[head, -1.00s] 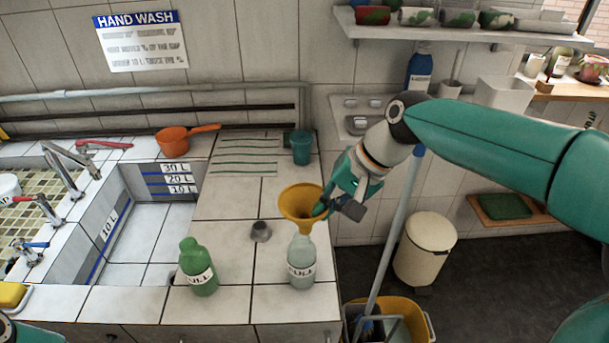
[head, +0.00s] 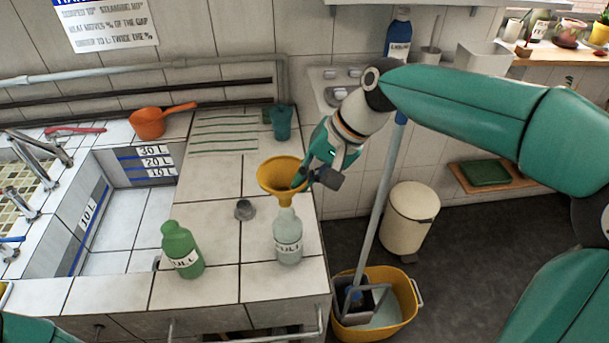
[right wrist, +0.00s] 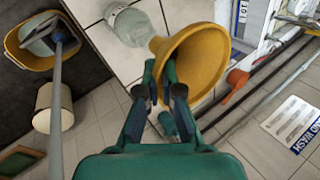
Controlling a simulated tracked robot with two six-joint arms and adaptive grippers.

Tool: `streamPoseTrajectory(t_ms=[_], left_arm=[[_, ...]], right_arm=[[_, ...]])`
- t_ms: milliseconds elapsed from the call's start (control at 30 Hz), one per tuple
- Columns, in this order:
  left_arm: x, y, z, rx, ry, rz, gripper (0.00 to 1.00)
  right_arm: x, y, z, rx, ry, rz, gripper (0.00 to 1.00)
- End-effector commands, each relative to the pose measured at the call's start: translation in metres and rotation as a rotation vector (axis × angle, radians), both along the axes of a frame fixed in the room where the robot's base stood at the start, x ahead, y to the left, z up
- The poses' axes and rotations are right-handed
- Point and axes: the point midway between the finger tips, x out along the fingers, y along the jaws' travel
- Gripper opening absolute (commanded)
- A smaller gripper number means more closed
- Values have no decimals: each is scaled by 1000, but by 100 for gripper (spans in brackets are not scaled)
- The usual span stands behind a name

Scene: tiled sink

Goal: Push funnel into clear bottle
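The yellow funnel (head: 281,173) is above the clear bottle (head: 287,240), its narrow end at the bottle's mouth. How deep the spout sits cannot be told. The bottle stands upright on the tiled counter near its right front corner. My right gripper (head: 304,178) is at the funnel's right side. In the right wrist view its fingers (right wrist: 159,75) straddle the wall of the funnel (right wrist: 195,62), one tip inside the mouth and one outside. The bottle (right wrist: 128,25) lies beyond the spout there. My left gripper is not in view.
A green bottle (head: 182,250) and a small grey cap-like piece (head: 244,209) stand left of the clear bottle. A teal cup (head: 281,121) and an orange scoop (head: 148,123) are farther back. A mop bucket (head: 405,290) stands on the floor right of the counter.

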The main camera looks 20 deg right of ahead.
Motion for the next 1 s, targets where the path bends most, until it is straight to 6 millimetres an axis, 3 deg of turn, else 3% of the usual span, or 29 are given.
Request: streamPoseTrajectory(t_ms=[700,1000], left_arm=[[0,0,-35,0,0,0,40],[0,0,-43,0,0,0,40]], right_arm=[[0,0,-46,0,0,0,0],[0,-1,-57,-1,-1,-2,0]])
